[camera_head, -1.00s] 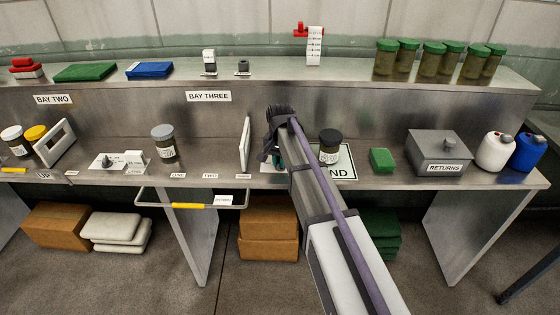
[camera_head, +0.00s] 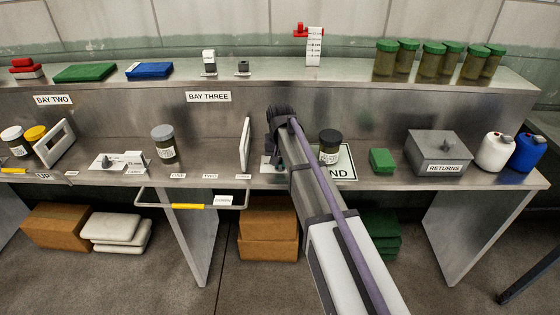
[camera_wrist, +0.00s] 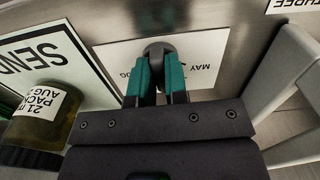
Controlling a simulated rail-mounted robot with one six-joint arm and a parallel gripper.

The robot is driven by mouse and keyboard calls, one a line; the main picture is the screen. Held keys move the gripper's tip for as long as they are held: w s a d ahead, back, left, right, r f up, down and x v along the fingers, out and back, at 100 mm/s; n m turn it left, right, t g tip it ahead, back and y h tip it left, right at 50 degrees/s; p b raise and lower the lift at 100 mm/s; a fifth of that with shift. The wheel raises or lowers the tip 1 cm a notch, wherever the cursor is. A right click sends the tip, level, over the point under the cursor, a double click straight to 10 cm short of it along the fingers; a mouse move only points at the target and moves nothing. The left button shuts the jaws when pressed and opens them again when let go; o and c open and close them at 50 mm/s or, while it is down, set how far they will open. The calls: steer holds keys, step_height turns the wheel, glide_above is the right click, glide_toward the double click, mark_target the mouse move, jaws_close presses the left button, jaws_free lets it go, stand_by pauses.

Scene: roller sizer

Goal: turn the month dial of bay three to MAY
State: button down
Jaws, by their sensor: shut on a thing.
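My gripper (camera_wrist: 158,82) is shut on a dark round dial knob (camera_wrist: 158,47), with a teal finger on each side. The knob sits on a white dial plate (camera_wrist: 200,85), which shows in the head view (camera_head: 268,166) to the right of the upright white divider (camera_head: 245,144). The word MAY reads upside down on the plate, right of the knob in the wrist view. Lettering left of the knob is partly hidden by a finger. The knob's pointer is hidden. The BAY THREE sign (camera_head: 208,96) is on the back panel, up and left of my gripper.
A SEND mat (camera_head: 346,165) with a dark-lidded jar (camera_head: 329,146) lies just right of my gripper. Another plate with a dark knob (camera_head: 107,161) and a grey-lidded jar (camera_head: 164,144) stand left of the divider. A green block (camera_head: 381,160) and a RETURNS box (camera_head: 438,152) are further right.

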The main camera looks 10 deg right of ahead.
mark_target(281, 161)
steer(key=n, duration=0.5)
steer(key=shift+n, duration=0.3)
steer(key=n, duration=0.5)
steer(key=shift+d+n, duration=0.1)
steer(key=shift+n, duration=0.3)
steer(key=c, duration=1.1)
jaws_free()
steer(key=shift+c, duration=0.2)
steer(key=shift+r, duration=0.1)
step_height(281, 161, up, 11)
steer(key=p, duration=1.1)
